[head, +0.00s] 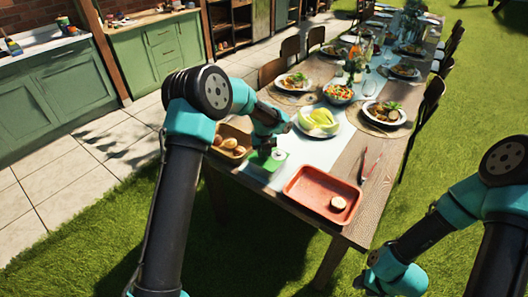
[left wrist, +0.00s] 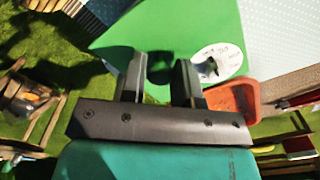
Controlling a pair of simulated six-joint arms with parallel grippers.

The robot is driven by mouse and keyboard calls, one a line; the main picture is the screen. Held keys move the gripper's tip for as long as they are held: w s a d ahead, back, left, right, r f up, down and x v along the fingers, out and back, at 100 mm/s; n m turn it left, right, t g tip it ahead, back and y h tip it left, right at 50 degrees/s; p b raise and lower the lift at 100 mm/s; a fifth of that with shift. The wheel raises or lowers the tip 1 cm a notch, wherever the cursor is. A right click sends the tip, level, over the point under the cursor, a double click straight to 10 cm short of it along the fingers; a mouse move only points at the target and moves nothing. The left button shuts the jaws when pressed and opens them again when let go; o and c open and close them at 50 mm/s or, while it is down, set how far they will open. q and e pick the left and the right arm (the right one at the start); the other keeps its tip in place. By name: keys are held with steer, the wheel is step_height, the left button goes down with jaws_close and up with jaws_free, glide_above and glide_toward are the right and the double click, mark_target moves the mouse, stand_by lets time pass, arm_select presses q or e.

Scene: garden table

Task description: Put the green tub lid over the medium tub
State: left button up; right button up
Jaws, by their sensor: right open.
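The green tub lid (head: 273,163) is at the table's near left corner, under my left gripper (head: 264,151). In the left wrist view the lid (left wrist: 215,30) is a large green panel with a white oval label. The left gripper (left wrist: 160,66) has its fingers on either side of a dark knob-like part of the lid. Whether the lid touches anything beneath it is hidden. I cannot pick out the medium tub; it may be hidden by the lid or arm. My right gripper (head: 371,284) is open and empty, low over the grass beside the table.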

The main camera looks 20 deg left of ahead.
arm_select(q)
steer(key=o, duration=0.4)
steer(key=shift+o, duration=0.2)
step_height(320, 180, up, 17)
steer(key=shift+r, duration=0.2)
stand_by(0.4)
stand_by(0.5)
